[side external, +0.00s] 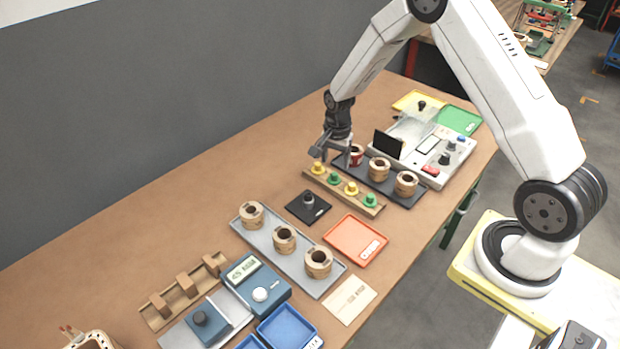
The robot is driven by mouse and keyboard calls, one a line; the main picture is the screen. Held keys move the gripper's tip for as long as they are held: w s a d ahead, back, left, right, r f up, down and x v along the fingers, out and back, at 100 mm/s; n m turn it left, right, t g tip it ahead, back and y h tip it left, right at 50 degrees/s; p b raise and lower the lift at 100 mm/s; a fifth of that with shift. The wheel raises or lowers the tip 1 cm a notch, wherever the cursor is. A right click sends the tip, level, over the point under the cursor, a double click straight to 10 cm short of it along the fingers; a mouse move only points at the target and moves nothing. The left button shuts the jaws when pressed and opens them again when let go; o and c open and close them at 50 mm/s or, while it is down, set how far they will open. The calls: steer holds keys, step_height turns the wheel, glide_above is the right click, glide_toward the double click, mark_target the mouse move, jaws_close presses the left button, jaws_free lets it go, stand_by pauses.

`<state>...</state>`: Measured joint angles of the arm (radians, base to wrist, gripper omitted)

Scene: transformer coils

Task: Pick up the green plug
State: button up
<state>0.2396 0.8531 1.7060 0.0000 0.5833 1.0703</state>
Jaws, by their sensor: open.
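Two green plugs stand in a wooden rack (358,204): one green plug (334,179) between the two yellow plugs, the other green plug (371,200) at the rack's near right end. A yellow plug (318,168) is at the far left end and another yellow plug (351,188) sits between the green ones. My gripper (331,156) points down with its jaws open, above the far left end of the rack. It appears apart from the plugs, though its exact height is hard to tell.
Behind the rack, a dark tray (410,200) holds several wound coils, one reddish and close by my gripper. A grey device (440,160) with a raised dark screen stands beyond. In front are a black base (296,207), an orange tray (356,240) and a grey coil tray (268,251).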

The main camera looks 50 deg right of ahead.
mark_target(335, 173)
steer(key=shift+f, duration=0.2)
steer(key=shift+s+a+f, duration=0.1)
steer(key=shift+f, duration=2.4)
jaws_close()
